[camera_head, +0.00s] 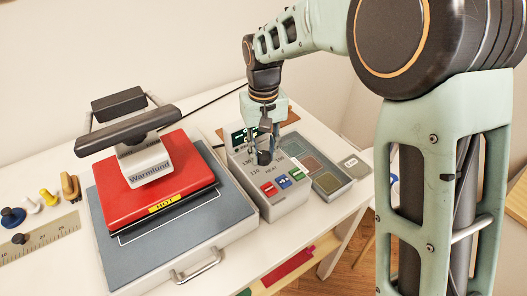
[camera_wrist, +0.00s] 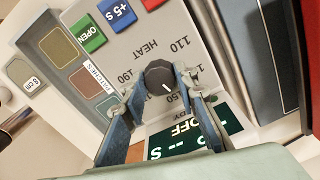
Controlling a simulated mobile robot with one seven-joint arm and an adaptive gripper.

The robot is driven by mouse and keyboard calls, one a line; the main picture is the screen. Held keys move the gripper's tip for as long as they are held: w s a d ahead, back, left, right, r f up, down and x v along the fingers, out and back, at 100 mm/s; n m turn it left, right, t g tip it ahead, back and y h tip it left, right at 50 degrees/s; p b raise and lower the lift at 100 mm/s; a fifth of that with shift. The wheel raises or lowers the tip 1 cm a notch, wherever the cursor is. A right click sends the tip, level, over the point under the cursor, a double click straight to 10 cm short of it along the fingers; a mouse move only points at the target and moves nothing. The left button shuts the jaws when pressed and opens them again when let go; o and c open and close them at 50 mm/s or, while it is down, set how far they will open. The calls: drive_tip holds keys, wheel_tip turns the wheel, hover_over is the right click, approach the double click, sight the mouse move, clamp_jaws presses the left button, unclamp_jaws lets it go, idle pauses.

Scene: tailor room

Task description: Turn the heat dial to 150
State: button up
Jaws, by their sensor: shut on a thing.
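The heat dial (camera_head: 264,157) is a round black knob on the grey control box (camera_head: 285,205). In the wrist view the dial (camera_wrist: 158,73) has a white pointer line slanting down and right, toward the side of the partly covered 150 mark (camera_wrist: 173,97). The 110 and 190 marks also show around it. My gripper (camera_head: 262,149) reaches down onto the dial from above. In the wrist view my gripper (camera_wrist: 159,84) is shut on the dial, one finger on either side. The fingers hide part of the scale.
A dark display (camera_wrist: 185,130) reads OFF in the wrist view. OPEN (camera_wrist: 88,35), +5 S (camera_wrist: 117,11) and red buttons lie close to the dial. A red heat press (camera_head: 150,185) marked HOT stands left of the box. A patches tray (camera_head: 318,172) is at right.

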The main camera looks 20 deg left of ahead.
sight(263, 155)
drive_tip(key=shift+m, duration=0.8)
drive_tip(key=o, duration=1.2)
drive_tip(key=shift+c, duration=0.2)
wheel_tip(263, 155, up, 12)
drive_tip(key=shift+d+m, duration=0.1)
drive_tip(key=shift+m, duration=0.2)
